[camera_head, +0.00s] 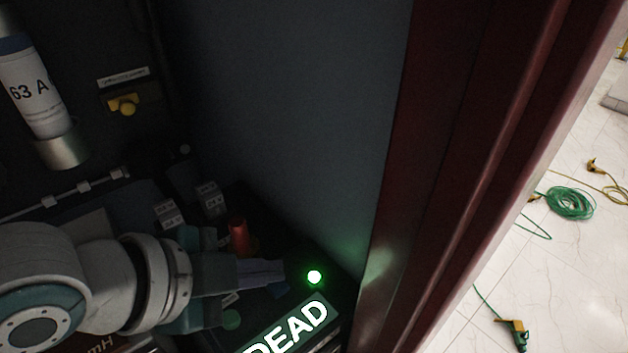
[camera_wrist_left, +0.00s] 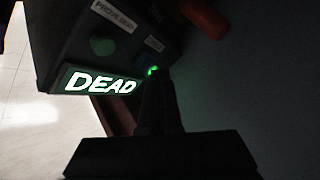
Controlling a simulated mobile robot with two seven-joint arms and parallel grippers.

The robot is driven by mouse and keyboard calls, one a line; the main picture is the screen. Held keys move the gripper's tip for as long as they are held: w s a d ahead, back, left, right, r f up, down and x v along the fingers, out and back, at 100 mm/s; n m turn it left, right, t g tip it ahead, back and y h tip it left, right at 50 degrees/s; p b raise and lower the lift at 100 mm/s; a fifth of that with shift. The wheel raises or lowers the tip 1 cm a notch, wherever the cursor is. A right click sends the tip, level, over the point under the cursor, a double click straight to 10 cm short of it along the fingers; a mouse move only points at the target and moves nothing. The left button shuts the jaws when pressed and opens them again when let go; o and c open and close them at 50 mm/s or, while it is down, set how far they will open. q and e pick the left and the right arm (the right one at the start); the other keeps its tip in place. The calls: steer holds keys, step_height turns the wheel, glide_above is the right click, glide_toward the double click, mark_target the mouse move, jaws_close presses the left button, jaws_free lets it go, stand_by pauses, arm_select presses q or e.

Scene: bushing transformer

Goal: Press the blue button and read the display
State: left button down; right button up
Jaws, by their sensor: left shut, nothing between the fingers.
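The display (camera_head: 288,331) is lit and reads "DEAD" in white letters on green, partly cut off by the lower frame edge. In the left wrist view the whole word shows on the display (camera_wrist_left: 100,84). My left gripper (camera_head: 280,271) is shut with nothing held, its fingertips over the dark unit beside a glowing green light (camera_head: 314,277). In the left wrist view the fingers (camera_wrist_left: 155,75) reach up to that light (camera_wrist_left: 153,71). Whether the fingertips touch the unit I cannot tell. My right gripper is not in view.
A red cylinder (camera_head: 239,236) stands just behind my left fingers. A dull green round piece (camera_head: 231,319) lies below them. A dark blue wall (camera_head: 290,120) and a red door frame (camera_head: 425,150) close in the right side. Green cable (camera_head: 570,202) lies on the white floor outside.

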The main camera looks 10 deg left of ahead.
arm_select(q)
steer(key=shift+f+b, duration=0.3)
steer(key=shift+f, duration=0.45)
stand_by(0.5)
steer(key=shift+r, duration=0.1)
steer(key=shift+r+p, duration=0.85)
steer(key=shift+p, duration=0.2)
step_height(320, 180, up, 5)
steer(key=p, duration=0.5)
stand_by(0.6)
